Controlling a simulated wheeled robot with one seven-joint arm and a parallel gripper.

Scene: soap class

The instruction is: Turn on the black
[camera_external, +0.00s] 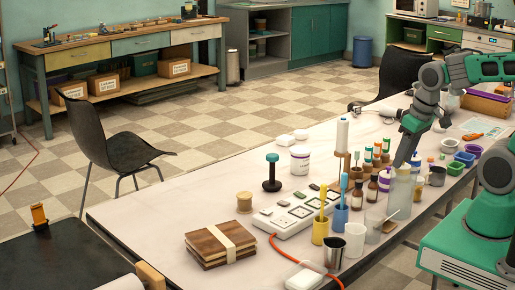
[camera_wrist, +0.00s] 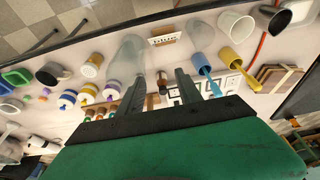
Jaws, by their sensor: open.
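No object in view is plainly "the black" of the task. A black spool-shaped stand (camera_external: 271,184) with a teal top stands upright behind the panel. My gripper (camera_external: 402,162) points down over the bottles, right of the panel. In the wrist view my gripper (camera_wrist: 160,75) is open, with nothing held between its fingers.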

